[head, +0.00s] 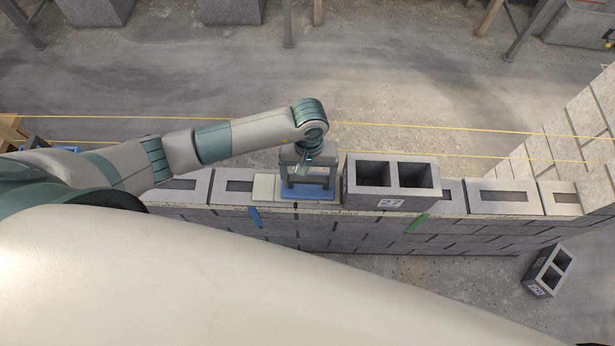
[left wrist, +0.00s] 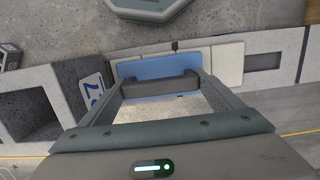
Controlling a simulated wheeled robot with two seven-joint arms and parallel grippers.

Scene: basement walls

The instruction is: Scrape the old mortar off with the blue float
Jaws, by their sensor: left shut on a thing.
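My left gripper (head: 308,180) is above the low block wall (head: 335,228), shut on the dark handle of the blue float (head: 308,192). The float's blue plate lies flat along the wall top, close over or on it; I cannot tell exact contact. Pale cream old mortar (head: 264,188) shows just left of the float on the wall top. In the left wrist view, the blue float (left wrist: 158,67) shows with its handle between my fingers, and the cream mortar (left wrist: 228,62) lies beside it. My right gripper is not in view.
A two-hole block labelled 27 (head: 392,204) stands on the wall just right of the float. Two yellow strings (head: 440,127) run along behind the wall. A loose block (head: 548,270) lies on the floor at right. Blue (head: 255,217) and green (head: 417,223) marks sit on the wall face.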

